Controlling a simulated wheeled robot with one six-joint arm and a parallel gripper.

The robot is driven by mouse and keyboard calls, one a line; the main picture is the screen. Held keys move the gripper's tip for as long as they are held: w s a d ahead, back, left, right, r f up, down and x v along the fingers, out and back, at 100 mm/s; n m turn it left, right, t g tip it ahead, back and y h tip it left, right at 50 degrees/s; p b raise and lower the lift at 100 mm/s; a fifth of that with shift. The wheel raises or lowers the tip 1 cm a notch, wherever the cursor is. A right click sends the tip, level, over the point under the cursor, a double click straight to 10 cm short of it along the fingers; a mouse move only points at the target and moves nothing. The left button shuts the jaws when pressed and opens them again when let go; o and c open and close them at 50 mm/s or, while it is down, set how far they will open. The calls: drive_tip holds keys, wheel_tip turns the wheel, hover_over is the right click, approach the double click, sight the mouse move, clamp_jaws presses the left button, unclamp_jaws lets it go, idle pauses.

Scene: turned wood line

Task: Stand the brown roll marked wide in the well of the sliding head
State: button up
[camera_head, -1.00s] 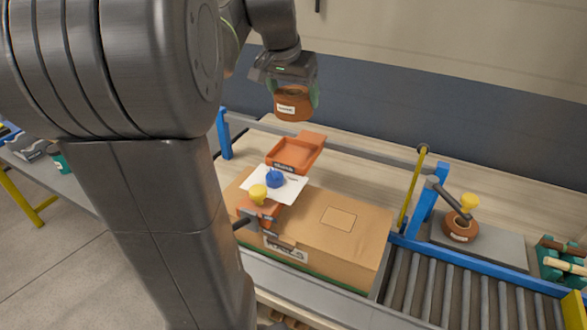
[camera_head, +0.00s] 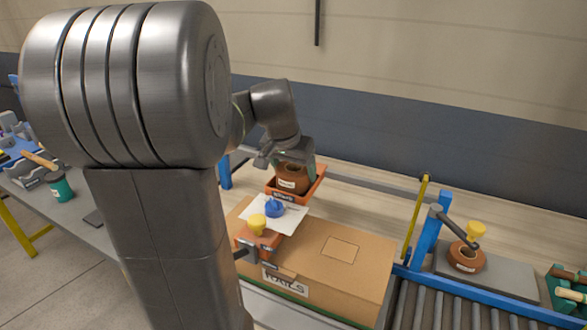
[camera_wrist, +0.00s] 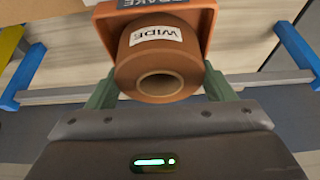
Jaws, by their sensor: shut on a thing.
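The brown roll (camera_wrist: 158,62) has a white label reading WIDE and a hollow core. In the wrist view it sits between the green fingers of my gripper (camera_wrist: 160,88), which is shut on it. In the head view my gripper (camera_head: 293,170) holds the roll (camera_head: 291,183) upright at the orange tray (camera_head: 316,190) of the sliding head. The tray's orange walls (camera_wrist: 202,18) show around the roll's far side in the wrist view. I cannot tell whether the roll touches the tray floor. A white plate with a blue knob (camera_head: 274,207) and a yellow knob (camera_head: 257,223) lie in front of the tray.
A large cardboard box (camera_head: 330,265) lies under the head, marked RAILS. A blue post (camera_head: 425,235) and yellow bar stand to the right. Another brown roll (camera_head: 466,257) sits on a grey plate there. Conveyor rollers (camera_head: 430,305) run along the front right.

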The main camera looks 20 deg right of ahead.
drive_tip(key=shift+f, duration=0.2)
drive_tip(key=o, duration=1)
drive_tip(key=shift+a+r, duration=0.1)
drive_tip(key=shift+r, duration=0.3)
drive_tip(key=v, duration=1.1)
drive_tip(key=shift+s+r, duration=0.2)
drive_tip(key=shift+s, duration=0.05)
